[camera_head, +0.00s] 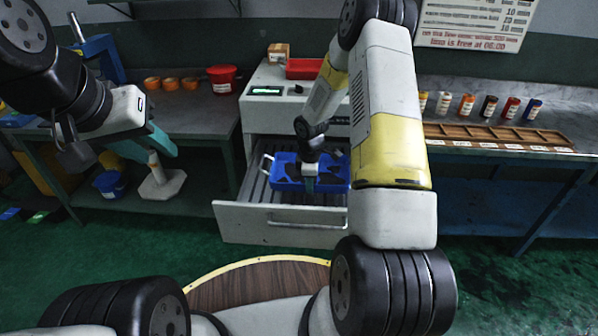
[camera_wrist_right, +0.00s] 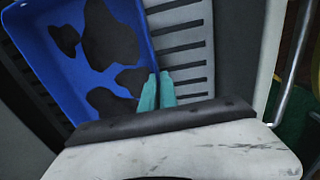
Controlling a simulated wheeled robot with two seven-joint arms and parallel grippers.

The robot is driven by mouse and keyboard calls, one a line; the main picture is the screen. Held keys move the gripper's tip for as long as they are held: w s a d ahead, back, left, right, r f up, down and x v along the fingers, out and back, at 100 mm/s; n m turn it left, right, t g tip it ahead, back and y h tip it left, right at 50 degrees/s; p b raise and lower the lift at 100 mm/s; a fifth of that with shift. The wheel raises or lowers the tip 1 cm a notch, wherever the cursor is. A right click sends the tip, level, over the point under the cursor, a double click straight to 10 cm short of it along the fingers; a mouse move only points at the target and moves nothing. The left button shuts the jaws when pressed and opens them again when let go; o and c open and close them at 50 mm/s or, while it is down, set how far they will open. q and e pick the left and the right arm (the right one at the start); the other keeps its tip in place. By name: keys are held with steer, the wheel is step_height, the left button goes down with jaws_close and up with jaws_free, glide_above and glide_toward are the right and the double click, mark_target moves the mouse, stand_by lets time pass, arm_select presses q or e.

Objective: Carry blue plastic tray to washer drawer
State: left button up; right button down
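The blue plastic tray (camera_head: 290,186), with dark patches on its floor, is inside the open washer drawer (camera_head: 240,216). My right gripper (camera_head: 309,184) reaches down to the tray's near side. In the right wrist view, its two teal fingertips (camera_wrist_right: 158,92) are close together, one on each side of the blue tray's wall (camera_wrist_right: 152,48), and look shut on it. Slats of the drawer floor (camera_wrist_right: 183,60) show beside the tray. My left gripper (camera_head: 152,140) hangs far to the left, away from the tray; its finger gap cannot be made out.
The washer cabinet (camera_head: 262,107) carries a red bin (camera_head: 304,69) and a small box. A left bench holds a red bucket (camera_head: 222,79) and orange containers. A right bench has a wooden rack (camera_head: 490,135) and several small canisters. Green floor (camera_head: 215,255) is clear before the drawer.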

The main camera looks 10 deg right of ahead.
step_height(320, 180, down, 8)
steer(key=shift+r, duration=0.25)
steer(key=shift+f, duration=0.1)
steer(key=c, duration=1.6)
jaws_free()
steer(key=shift+c, duration=0.2)
